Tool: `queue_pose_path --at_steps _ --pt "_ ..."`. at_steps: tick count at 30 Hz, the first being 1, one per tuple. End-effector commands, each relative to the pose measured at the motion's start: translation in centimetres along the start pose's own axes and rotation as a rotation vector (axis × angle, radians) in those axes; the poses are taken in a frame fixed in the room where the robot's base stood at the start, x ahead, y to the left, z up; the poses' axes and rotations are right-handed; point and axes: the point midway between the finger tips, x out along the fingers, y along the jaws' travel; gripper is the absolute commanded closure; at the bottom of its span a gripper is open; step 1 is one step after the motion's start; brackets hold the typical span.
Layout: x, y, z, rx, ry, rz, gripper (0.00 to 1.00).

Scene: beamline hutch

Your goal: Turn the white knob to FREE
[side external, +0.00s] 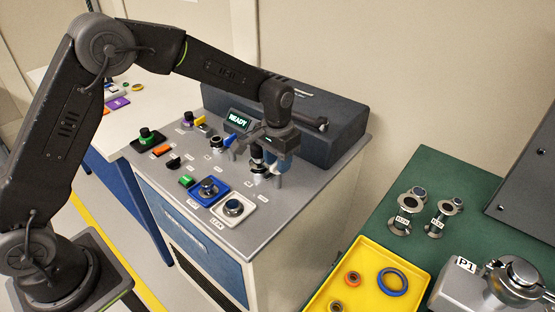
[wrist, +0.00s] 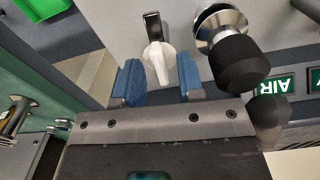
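The white knob (wrist: 157,62) shows in the wrist view, with a tapered handle and a dark and metal piece at its upper end. My gripper (wrist: 159,82) is open, with one blue finger pad on each side of the knob's handle and a visible gap to each. In the side external view my gripper (side external: 268,168) is low over the right part of the grey console top (side external: 290,207), and I cannot pick out the white knob there. No FREE mark is readable in either view.
A black round knob on a metal stem (wrist: 238,62) stands close right of my gripper in the wrist view. A green AIR label (wrist: 286,86) lies beyond it. The console carries several other knobs and a READY display (side external: 238,120). A yellow tray (side external: 325,290) is at the front right.

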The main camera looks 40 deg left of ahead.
Motion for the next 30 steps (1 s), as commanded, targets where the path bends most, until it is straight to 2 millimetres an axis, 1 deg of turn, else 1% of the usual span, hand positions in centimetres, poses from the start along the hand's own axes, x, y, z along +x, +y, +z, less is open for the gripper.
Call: queue_pose_path --at_steps 7,11,14,24,27,30 --pt "0.0 0.0 0.1 0.0 -0.003 -0.001 0.63" --pt "-0.8 0.0 0.0 0.0 0.0 -0.001 0.63" --pt "-2.3 0.0 0.0 0.0 0.002 0.0 0.63" --pt "-9.8 0.0 -0.1 0.0 0.003 0.0 0.63" --pt "-11.5 0.0 0.0 0.0 0.002 0.0 0.63" --pt "-12.7 0.0 0.0 0.0 0.0 0.0 0.63"
